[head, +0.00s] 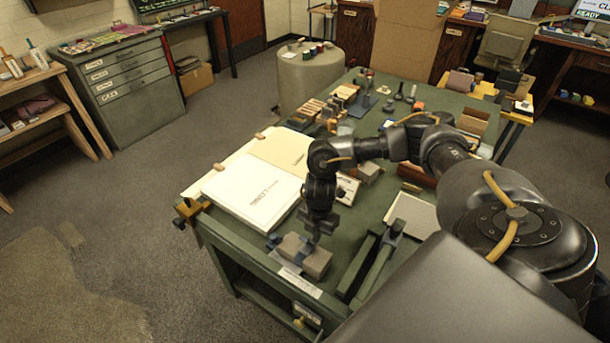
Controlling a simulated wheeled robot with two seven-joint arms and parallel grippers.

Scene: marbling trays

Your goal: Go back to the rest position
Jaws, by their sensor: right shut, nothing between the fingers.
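My right arm reaches in from the right side of the head view and bends down over the front of the green worktable (225,232). My right gripper (315,236) points down, shut and empty, just above or beside a grey-brown block (318,262) near the table's front edge. Whether its tips touch the block is hard to tell. My left gripper is not in view.
A white printed board (250,193) lies left of my gripper. A dark green frame-like tool (378,262) stands to its right, with a pale tray (412,214) behind. Several small blocks and bottles crowd the table's back. Grey floor is open on the left.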

